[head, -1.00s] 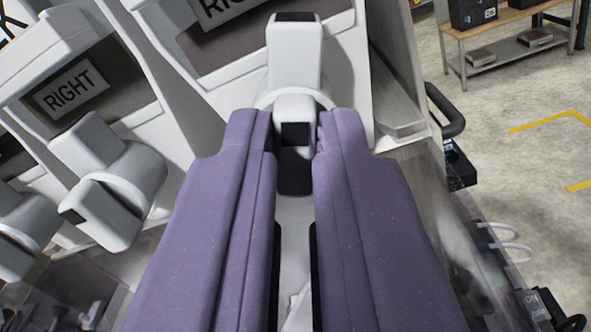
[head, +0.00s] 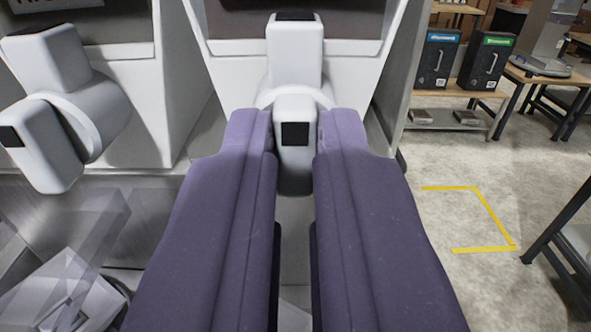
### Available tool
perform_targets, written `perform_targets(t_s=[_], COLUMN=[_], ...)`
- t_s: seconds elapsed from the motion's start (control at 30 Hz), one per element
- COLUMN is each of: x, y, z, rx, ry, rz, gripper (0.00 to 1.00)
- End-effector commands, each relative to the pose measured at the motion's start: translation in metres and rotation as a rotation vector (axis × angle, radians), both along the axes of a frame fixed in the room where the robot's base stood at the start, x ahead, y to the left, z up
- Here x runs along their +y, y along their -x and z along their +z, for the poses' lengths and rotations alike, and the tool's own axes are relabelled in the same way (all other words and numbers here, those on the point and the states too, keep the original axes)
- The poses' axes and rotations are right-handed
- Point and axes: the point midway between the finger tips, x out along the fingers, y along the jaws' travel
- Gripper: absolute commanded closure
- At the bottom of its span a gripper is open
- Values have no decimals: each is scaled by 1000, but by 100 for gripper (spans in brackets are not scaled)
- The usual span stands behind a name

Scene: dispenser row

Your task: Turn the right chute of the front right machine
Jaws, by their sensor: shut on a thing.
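The white chute (head: 295,55) with black ends is at the top centre, on the front of a white machine (head: 352,82). The chute's lower arm (head: 295,106) points toward me and down. My gripper (head: 294,145) has its two purple fingers on either side of this lower arm and is shut on it. The fingers hide the sides of the lower arm and part of the machine front below. In this view the chute stands upright.
Another white chute (head: 62,95) is on the machine at the left. Clear plastic boxes (head: 70,265) lie below it. At the right are open floor with a yellow line (head: 482,213) and benches with two dark boxes (head: 487,60).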

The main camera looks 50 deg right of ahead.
Motion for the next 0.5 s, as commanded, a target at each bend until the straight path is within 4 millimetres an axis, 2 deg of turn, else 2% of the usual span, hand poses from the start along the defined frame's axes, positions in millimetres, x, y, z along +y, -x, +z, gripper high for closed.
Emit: perform_targets(t_s=[0.2,0.23,0.33,0.5], x=[1,1,0,0], y=[0,0,0,0], z=[-2,-2,-2,-1], rx=[3,4,2,0], ry=[-3,-3,-3,-2], rz=[1,1,1,0], gripper=[100,83,62,62])
